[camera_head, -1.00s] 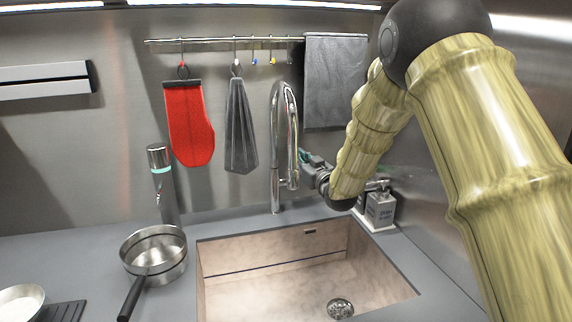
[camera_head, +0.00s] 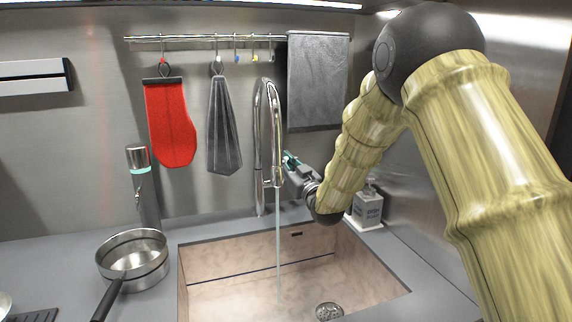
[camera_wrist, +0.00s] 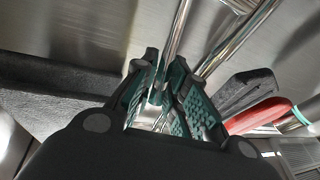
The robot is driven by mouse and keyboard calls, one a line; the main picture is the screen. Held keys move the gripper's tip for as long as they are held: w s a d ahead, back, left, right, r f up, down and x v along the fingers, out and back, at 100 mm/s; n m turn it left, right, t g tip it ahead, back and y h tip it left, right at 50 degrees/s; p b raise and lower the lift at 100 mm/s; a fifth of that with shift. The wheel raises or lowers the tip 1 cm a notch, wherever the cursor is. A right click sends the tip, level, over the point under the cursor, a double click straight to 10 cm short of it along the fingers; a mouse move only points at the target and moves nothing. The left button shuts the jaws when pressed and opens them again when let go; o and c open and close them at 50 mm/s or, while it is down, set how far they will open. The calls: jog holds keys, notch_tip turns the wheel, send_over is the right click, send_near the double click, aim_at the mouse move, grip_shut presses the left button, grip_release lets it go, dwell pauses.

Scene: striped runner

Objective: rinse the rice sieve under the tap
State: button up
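The chrome tap (camera_head: 259,150) stands behind the sink, and a thin stream of water (camera_head: 278,240) falls from its spout. My gripper (camera_head: 290,163) is just right of the spout, very near it; contact is unclear. In the wrist view my gripper's teal-padded fingers (camera_wrist: 165,70) stand apart, with chrome tubes of the tap (camera_wrist: 178,35) beyond and between them. I see nothing held. A round metal vessel with a black handle (camera_head: 133,262) stands on the counter left of the sink; I cannot tell whether it is the rice sieve.
The stone-coloured sink basin (camera_head: 230,290) is empty, with a drain (camera_head: 328,311). A soap dispenser (camera_head: 367,208) stands behind its right corner. A red mitt (camera_head: 170,125), a dark grey cloth (camera_head: 223,125) and a grey towel (camera_head: 318,80) hang from a rail. A cylindrical device (camera_head: 143,185) stands left.

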jog(key=shift+o, duration=1.1)
jog(key=shift+s, duration=0.1)
jog(key=v, duration=1.2)
